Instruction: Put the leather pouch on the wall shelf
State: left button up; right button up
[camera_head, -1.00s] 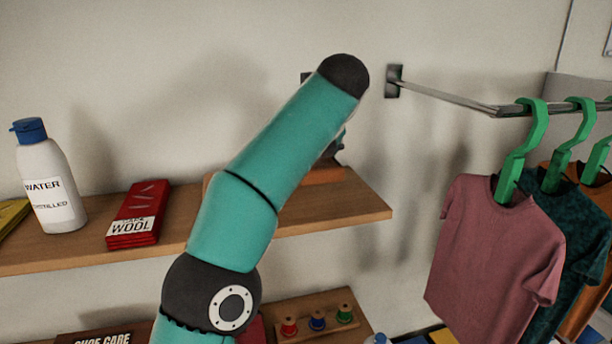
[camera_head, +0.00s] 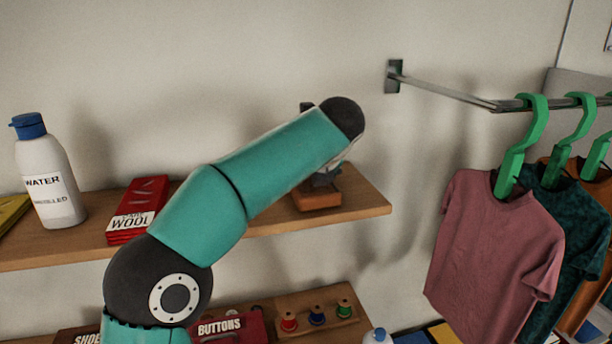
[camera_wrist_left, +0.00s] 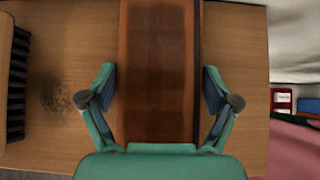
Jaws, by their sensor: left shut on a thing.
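The leather pouch (camera_head: 318,200) is a brown block at the right end of the upper wooden wall shelf (camera_head: 370,205). It also shows in the left wrist view (camera_wrist_left: 157,50), where it runs between the two fingers. My left gripper (camera_wrist_left: 160,85) is shut on the pouch from both sides. In the head view the left gripper (camera_head: 327,178) is above the pouch, mostly hidden behind my teal arm. The pouch is at or just above the shelf board; contact is not clear. My right gripper is not in view.
In the wrist view, a dark-bristled brush (camera_wrist_left: 14,85) lies left of the pouch. A rail with shirts (camera_head: 497,240) hangs at the right.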

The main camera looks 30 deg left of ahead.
aim_at(320, 193)
pick_arm(q)
jog(key=shift+r, duration=0.1)
jog(key=o, duration=1.2)
jog(key=v, duration=1.1)
jog(key=shift+d, duration=0.1)
jog(key=shift+s+d+r, duration=0.2)
jog(key=shift+r, duration=0.2)
jog(key=shift+f, duration=0.1)
